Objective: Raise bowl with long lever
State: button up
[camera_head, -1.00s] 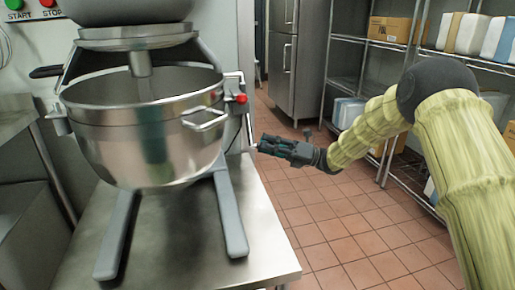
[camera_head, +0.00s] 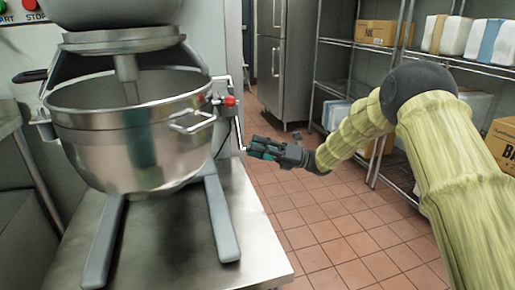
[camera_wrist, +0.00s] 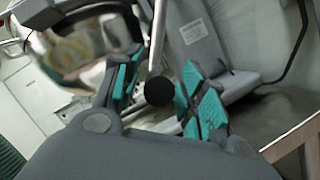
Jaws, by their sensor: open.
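The steel mixing bowl (camera_head: 105,155) hangs in the mixer at the left of the head view; it also shows, blurred and reflective, in the wrist view (camera_wrist: 75,55). The long lever (camera_head: 239,136) is a thin rod beside the bowl's right side. In the wrist view the lever (camera_wrist: 157,45) ends in a black ball knob (camera_wrist: 159,92), which appears between my teal-padded fingers. My gripper (camera_head: 250,148) is open, just right of the lever's low end in the head view. I cannot tell whether a finger touches the knob.
The mixer stands on a steel table (camera_head: 180,255). Tiled floor (camera_head: 340,225) lies open to the right. Wire shelves (camera_head: 385,50) with boxes stand behind my arm.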

jog(key=v, duration=1.2)
